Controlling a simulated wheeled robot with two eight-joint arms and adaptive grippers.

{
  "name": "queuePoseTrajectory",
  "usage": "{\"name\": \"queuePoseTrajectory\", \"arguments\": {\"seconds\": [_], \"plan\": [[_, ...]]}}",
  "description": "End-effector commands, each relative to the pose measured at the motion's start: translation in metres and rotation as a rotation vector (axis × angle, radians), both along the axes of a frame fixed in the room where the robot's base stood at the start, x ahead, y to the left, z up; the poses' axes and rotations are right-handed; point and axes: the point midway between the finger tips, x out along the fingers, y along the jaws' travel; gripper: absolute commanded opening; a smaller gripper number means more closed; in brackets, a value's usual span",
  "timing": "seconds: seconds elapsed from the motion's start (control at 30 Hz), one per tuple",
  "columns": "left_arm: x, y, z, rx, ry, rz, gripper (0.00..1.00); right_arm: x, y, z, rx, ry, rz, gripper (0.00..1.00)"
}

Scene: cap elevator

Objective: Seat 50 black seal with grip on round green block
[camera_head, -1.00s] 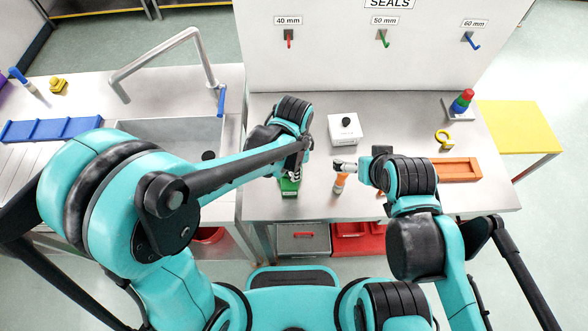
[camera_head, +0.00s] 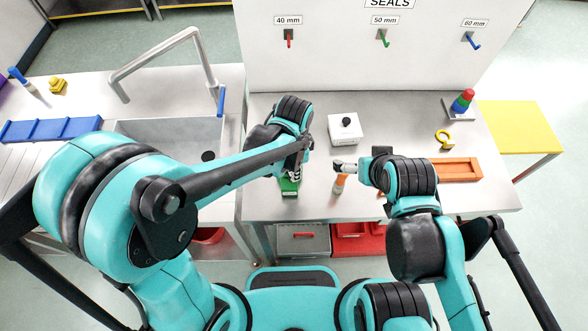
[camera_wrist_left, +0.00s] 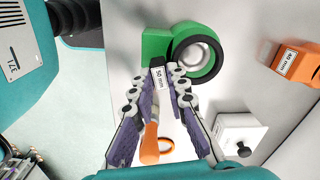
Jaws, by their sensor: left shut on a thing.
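The round green block (camera_wrist_left: 155,47) lies at the top of the left wrist view, with a pale silvery dome on its round end. It also shows partly below my left gripper in the head view (camera_head: 289,187). A black ring (camera_wrist_left: 173,58), seemingly the seal, surrounds the dome; I cannot tell whether it is fully seated. The join between grip and ring is unclear. My right gripper (camera_head: 345,166) is by an upright orange piece (camera_head: 340,184); its finger opening is unclear.
A white box with a black knob (camera_head: 345,129) stands behind the grippers. An orange 40 mm block (camera_wrist_left: 290,62) is at the wrist view's right. A yellow ring piece (camera_head: 444,140), orange tray (camera_head: 458,170) and coloured stack (camera_head: 462,102) stand right. A sink (camera_head: 170,130) is left.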

Motion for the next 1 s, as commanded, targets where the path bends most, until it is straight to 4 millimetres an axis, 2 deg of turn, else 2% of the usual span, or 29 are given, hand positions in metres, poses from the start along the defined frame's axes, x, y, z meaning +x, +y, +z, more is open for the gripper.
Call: {"name": "queuePoseTrajectory", "arguments": {"seconds": [1.0], "plan": [[-0.0001, 0.0001, -0.0059, 0.0, 0.0, 0.0, 0.0, 0.0, 0.0, -0.0064, 0.0, 0.0, 0.0, 1.0]]}}
